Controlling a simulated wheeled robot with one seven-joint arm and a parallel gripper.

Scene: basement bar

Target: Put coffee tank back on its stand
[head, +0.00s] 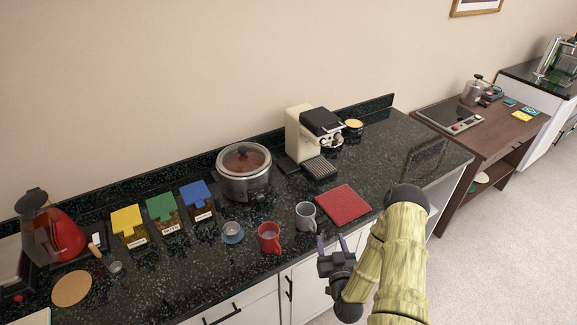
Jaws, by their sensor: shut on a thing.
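I cannot tell for sure which thing is the coffee tank. A red jug-like vessel (66,237) with a dark top stands at the far left of the dark counter. A cream and black coffee machine (303,132) stands at the back, with a dark grate tray (319,168) in front. My gripper (332,243) is at the counter's front edge, just below a grey mug (305,217). Its two purple fingers point up and stand a little apart. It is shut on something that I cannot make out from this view.
A yellow (127,218), a green (160,206) and a blue container (195,193) stand beside a round cooker (245,182). A red mug (269,238), a small cup on a blue saucer (232,238) and a red mat (343,204) lie near the front. The counter's right end is clear.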

